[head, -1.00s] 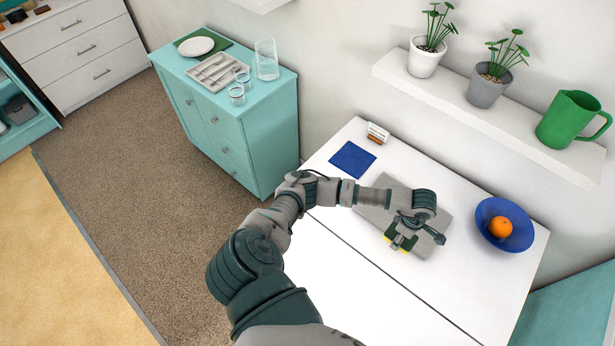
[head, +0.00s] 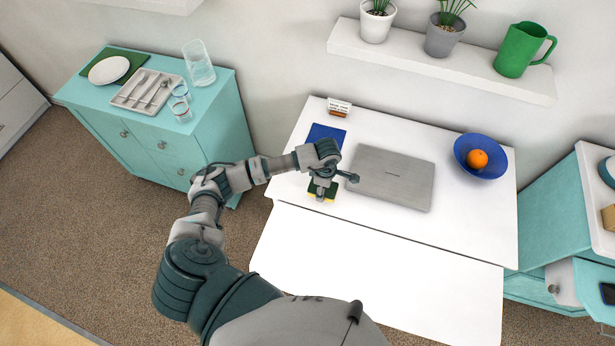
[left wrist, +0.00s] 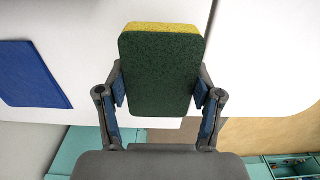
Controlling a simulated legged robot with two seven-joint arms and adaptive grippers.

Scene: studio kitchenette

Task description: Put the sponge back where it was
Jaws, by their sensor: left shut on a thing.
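The sponge (left wrist: 160,70), dark green on its broad face with a yellow layer, is between the two fingers of my left gripper (left wrist: 160,95) in the left wrist view. The gripper is shut on it. In the head view my left gripper (head: 323,184) is over the white table (head: 380,255), left of the closed grey laptop (head: 391,177) and just in front of the blue cloth (head: 326,135). The sponge shows below the gripper (head: 322,194). I cannot tell if it touches the table. My right gripper is not in view.
A blue bowl (head: 466,165) with an orange (head: 477,159) stands at the table's right. A small card holder (head: 339,107) is at the back edge. A teal cabinet (head: 215,130) stands left. An open drawer (head: 592,285) is at right. The table's front is clear.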

